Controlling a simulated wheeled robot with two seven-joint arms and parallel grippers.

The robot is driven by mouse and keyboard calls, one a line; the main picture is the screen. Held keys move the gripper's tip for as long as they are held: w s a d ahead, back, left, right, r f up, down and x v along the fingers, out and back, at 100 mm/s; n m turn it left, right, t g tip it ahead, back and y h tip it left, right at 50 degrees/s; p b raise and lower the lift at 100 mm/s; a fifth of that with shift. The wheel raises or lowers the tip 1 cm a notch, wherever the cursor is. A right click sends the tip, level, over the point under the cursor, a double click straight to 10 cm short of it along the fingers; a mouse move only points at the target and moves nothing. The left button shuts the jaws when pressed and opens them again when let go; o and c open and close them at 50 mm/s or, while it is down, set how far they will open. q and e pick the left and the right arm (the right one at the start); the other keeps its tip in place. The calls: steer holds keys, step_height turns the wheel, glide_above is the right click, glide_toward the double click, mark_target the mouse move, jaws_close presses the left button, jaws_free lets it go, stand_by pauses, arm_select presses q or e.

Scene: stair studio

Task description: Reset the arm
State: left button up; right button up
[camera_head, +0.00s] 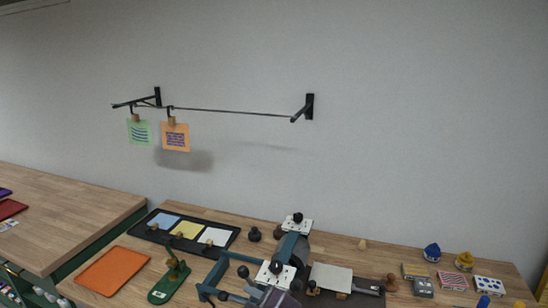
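Neither of my grippers shows in the head view, and I see no arm of mine that I can be sure of. A teal and grey press-like device (292,246) with white plates and dark knobs stands at the front middle of the wooden table (345,246). Its lower part is cut off by the picture's bottom edge.
A green card (139,132) and an orange card (175,137) hang from a wall rail (235,112). A black tray (228,242) holds coloured cards. An orange mat (112,270), a green stand (170,282), small blocks and stamps cover much of the table. The left worktop (60,215) has clear room.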

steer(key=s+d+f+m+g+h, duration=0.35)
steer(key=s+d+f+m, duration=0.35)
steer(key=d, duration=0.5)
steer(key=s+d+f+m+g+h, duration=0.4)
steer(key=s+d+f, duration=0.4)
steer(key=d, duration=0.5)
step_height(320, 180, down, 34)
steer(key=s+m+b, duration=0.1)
steer(key=b, duration=0.3)
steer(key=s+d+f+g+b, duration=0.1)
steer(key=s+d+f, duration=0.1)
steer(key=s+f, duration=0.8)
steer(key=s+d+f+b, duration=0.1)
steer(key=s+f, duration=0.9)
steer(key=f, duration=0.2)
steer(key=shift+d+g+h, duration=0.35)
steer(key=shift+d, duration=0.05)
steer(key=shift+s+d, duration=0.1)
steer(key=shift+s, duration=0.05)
